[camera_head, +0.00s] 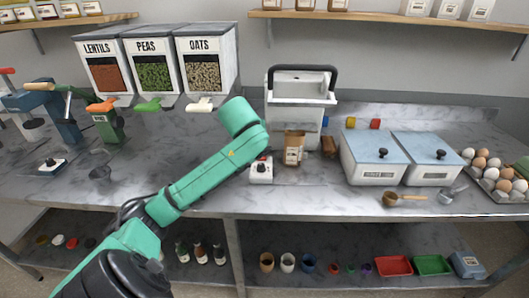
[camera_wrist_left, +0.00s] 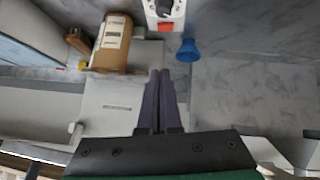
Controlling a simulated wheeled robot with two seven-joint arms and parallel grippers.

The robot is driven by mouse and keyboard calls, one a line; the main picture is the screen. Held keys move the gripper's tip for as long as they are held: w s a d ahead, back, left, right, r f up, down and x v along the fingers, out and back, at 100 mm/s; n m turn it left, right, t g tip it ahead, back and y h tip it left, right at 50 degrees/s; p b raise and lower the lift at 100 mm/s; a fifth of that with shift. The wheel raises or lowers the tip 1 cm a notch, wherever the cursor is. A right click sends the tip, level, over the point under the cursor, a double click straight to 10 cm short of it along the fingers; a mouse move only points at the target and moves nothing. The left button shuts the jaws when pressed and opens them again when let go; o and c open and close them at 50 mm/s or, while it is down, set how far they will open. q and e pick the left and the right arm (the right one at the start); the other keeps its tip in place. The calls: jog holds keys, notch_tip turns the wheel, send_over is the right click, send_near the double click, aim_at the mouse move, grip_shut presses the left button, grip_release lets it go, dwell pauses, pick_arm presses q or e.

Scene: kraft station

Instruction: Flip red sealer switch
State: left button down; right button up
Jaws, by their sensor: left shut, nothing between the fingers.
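A small white control box (camera_head: 261,170) with a dark knob and a red part stands on the counter near its front edge, right of my left forearm. In the left wrist view the box (camera_wrist_left: 165,12) is cut by the top edge; its red switch (camera_wrist_left: 166,27) faces the gripper side. My left gripper (camera_wrist_left: 159,73) is shut and empty, with its fingertips apart from the box in that picture. In the head view its fingers are hidden behind my teal wrist. The white sealer machine (camera_head: 300,100) with a black handle stands behind the box. My right gripper is not in view.
A brown kraft bag (camera_head: 293,148) stands right of the box. A blue cone-shaped piece (camera_wrist_left: 188,50) lies near the box. Two lidded bins (camera_head: 374,178) and an egg tray (camera_head: 498,187) stand to the right. Dispensers (camera_head: 153,75) stand back left.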

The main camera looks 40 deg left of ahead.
pick_arm(q)
jog(key=p, duration=0.3)
send_over(262, 158)
jog(key=d, duration=0.1)
jog(key=f, duration=0.5)
jog(key=s+f, duration=0.1)
jog(key=f, duration=0.1)
jog(key=shift+f, duration=0.35)
jog(key=f, duration=0.3)
jog(key=shift+w+d, duration=0.2)
jog(key=shift+f, duration=0.5)
jog(key=shift+d, duration=0.1)
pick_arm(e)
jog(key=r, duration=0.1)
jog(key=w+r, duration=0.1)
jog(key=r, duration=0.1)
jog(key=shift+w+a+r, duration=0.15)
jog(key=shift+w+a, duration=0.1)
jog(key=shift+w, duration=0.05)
